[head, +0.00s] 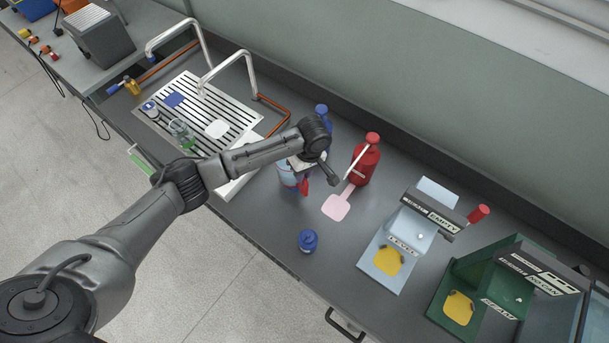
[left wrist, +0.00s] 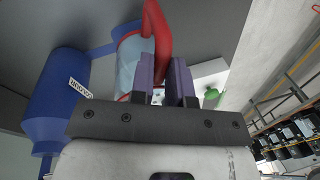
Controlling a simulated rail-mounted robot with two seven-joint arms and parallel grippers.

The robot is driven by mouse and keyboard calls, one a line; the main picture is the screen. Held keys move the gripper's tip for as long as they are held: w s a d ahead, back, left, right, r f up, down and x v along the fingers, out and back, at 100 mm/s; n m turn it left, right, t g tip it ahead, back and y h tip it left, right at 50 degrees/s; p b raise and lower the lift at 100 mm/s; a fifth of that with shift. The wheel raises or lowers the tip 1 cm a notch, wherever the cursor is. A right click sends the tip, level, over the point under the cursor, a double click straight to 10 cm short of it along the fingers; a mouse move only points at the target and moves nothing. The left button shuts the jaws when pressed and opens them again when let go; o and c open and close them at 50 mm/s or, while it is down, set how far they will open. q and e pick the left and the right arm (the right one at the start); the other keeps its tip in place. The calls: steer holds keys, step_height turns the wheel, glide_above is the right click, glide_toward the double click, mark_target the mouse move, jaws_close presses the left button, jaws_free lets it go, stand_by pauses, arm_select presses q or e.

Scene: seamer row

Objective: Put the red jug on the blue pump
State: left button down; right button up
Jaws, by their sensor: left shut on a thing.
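The red jug (head: 287,175) has a pale bluish body and a red handle. My left gripper (head: 303,173) is shut on that handle. In the left wrist view the red handle (left wrist: 160,38) sits between the fingers (left wrist: 168,78), with the pale body behind. The blue pump (head: 322,113) stands behind my gripper, partly hidden by the arm. In the left wrist view it is a big blue cylinder (left wrist: 55,100) with a label, and a blue strip (left wrist: 103,49) runs from it towards the jug. I cannot tell whether the jug touches the surface below. My right gripper is not in view.
A red pump (head: 365,163) with a pink pad (head: 337,207) stands just right of the jug. A small blue jar (head: 308,241) is in front. Pale blue (head: 393,262) and green (head: 455,312) machines stand at right. A slotted drain tray (head: 240,112) lies at left.

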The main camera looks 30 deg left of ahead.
arm_select(q)
steer(key=shift+w+f, duration=0.25)
steer(key=shift+f, duration=0.6)
steer(key=shift+w+f, duration=0.25)
steer(key=shift+f, duration=0.65)
steer(key=c, duration=1.1)
jaws_free()
steer(key=shift+b, duration=0.3)
